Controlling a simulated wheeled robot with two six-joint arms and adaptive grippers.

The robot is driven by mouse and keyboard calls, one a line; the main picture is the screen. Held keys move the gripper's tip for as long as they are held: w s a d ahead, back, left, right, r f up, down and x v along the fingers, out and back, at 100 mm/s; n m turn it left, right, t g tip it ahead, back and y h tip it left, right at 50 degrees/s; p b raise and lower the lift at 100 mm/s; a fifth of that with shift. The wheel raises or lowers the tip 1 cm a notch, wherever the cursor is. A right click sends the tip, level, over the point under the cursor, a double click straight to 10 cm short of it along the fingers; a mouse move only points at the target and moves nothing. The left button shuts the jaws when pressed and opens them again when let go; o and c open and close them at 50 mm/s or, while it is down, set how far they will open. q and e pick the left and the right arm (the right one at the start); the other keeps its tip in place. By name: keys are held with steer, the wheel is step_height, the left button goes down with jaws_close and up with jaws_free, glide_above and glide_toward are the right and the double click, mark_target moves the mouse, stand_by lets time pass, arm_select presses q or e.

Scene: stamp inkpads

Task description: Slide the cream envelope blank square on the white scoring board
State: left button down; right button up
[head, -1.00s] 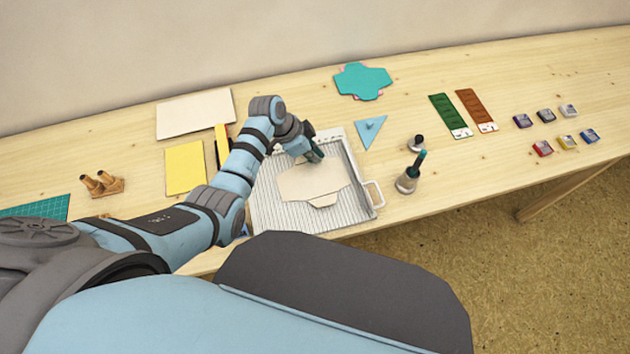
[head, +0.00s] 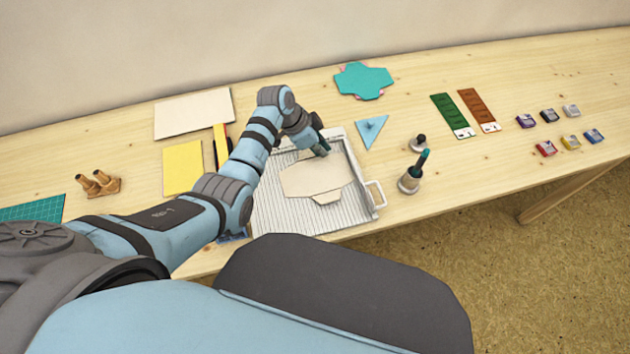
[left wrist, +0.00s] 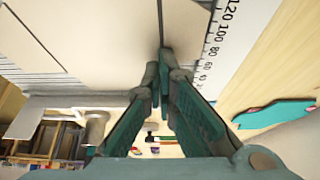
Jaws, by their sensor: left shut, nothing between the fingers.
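The cream envelope blank (head: 312,181) lies flat on the white scoring board (head: 280,217), a grooved tray with a handle at its right. The blank looks slightly turned against the board's grooves. My left gripper (head: 323,150) is shut and empty, with its tips low at the blank's far edge, near the board's far rim. In the left wrist view the shut fingertips (left wrist: 159,68) are at the blank (left wrist: 115,35), beside the board's printed scale (left wrist: 218,45). I cannot tell whether they touch the blank. The gripper hides part of its far edge. My right gripper is out of view.
A blue triangle (head: 371,131) lies right of the board, and a teal shape (head: 363,81) lies behind it. A teal-handled tool (head: 412,176) and a small dark-topped stamp (head: 419,143) stand to the right. A yellow sheet (head: 183,167) lies left, partly near my arm.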

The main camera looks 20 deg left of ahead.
mark_target(337, 152)
arm_select(q)
steer(key=shift+w+d, duration=0.15)
steer(key=shift+d, duration=0.05)
steer(key=shift+w+d+f, duration=0.1)
steer(key=shift+w+d, duration=0.2)
steer(key=shift+b, duration=0.3)
steer(key=shift+w+d, duration=0.3)
steer(key=shift+d, duration=0.05)
steer(key=shift+w+d+b, duration=0.3)
steer(key=shift+b, duration=0.1)
